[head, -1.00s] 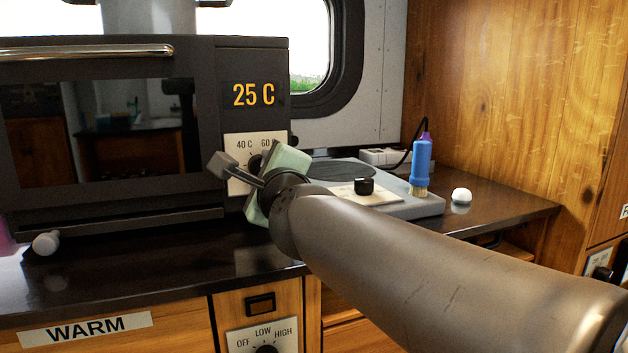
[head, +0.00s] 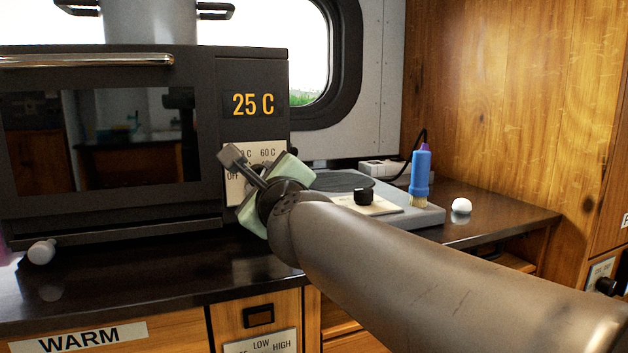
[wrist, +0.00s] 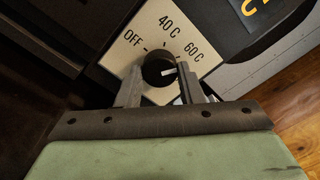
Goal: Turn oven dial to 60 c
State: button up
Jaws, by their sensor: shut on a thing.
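The oven dial (wrist: 156,68) is a round black knob with a white pointer mark, on a pale plate (wrist: 150,45) marked OFF, 40 C and 60 C. In the wrist view the pointer points right, near the 60 C side. My gripper (wrist: 160,82) is shut on the dial, one finger on each side of it. In the head view my gripper (head: 268,195) is at the oven's right front and hides the dial and part of the plate. The oven (head: 252,65) is black with a glass door, and its display (head: 253,104) reads 25 C.
A grey hotplate (head: 425,213) with a black knob stands right of the oven. A blue brush (head: 420,178) stands on it, and a small white round object (head: 461,205) is beside it. A pot (head: 150,22) sits on the oven. A WARM drawer (head: 80,337) is below.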

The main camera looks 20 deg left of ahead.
jog(key=o, duration=1)
jog(key=v, duration=0.7)
jog(key=shift+d, duration=0.2)
jog(key=shift+s+r, duration=0.1)
